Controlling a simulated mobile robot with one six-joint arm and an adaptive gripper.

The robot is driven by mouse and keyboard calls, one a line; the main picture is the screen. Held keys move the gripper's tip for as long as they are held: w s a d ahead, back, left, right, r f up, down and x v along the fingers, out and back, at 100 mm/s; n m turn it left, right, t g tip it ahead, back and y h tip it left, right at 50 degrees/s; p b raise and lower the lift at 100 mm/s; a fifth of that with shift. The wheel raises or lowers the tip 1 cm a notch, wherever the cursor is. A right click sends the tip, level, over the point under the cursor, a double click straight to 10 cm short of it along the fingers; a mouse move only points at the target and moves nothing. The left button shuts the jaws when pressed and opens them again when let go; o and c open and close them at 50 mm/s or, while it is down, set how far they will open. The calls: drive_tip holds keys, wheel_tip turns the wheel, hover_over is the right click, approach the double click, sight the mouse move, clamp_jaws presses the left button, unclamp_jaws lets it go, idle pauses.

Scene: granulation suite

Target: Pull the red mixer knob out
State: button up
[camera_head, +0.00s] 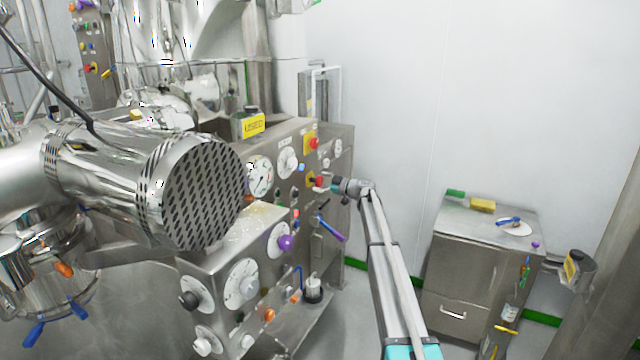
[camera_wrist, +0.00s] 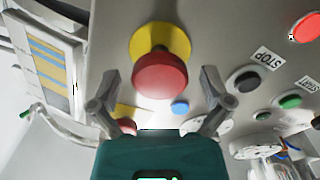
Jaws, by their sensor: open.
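A red knob on a yellow round base (camera_wrist: 160,75) stands out from the grey panel in the wrist view. In the head view, a red knob on yellow (camera_head: 319,181) is close in front of my gripper (camera_head: 334,184). My gripper (camera_wrist: 161,80) is open, with one finger on each side of the red knob in the wrist view. I cannot tell whether the fingers touch it. A second red knob on yellow (camera_head: 312,143) sits higher on the panel; it is partly hidden behind my gripper in the wrist view.
The steel control panel (camera_head: 225,262) carries several dials and a purple knob (camera_head: 285,243). A blue-purple lever (camera_head: 332,230) juts out below my gripper. Black, green and red buttons (camera_wrist: 305,27) lie nearby. A steel cabinet (camera_head: 463,270) stands right, with floor between.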

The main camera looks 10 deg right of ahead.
drive_tip(key=shift+d, duration=0.15)
drive_tip(key=v, duration=1.1)
drive_tip(key=shift+s+d, duration=0.25)
drive_tip(key=shift+d, duration=0.05)
drive_tip(key=s+a+f+m+g+h, duration=0.2)
drive_tip(key=s+a+f, duration=0.25)
drive_tip(key=s, duration=0.45)
drive_tip(key=s+a+f+m+g+h, duration=0.25)
drive_tip(key=s+a+f, duration=0.2)
drive_tip(key=s, duration=0.45)
drive_tip(key=s+a+f+m+g+h, duration=0.25)
drive_tip(key=s+a+f, duration=0.2)
drive_tip(key=s, duration=0.55)
drive_tip(key=s+d+f+m+g+h, duration=0.1)
drive_tip(key=s+f+m+h, duration=0.1)
drive_tip(key=s, duration=1.1)
drive_tip(key=s+d+f+m+g+h, duration=0.1)
drive_tip(key=s+m+h, duration=0.4)
drive_tip(key=s, duration=0.8)
wheel_tip(320, 180, down, 2)
drive_tip(key=shift+d+f+m+g+h, duration=0.1)
drive_tip(key=shift+d+m+g+h, duration=0.2)
drive_tip(key=shift+m+g, duration=0.65)
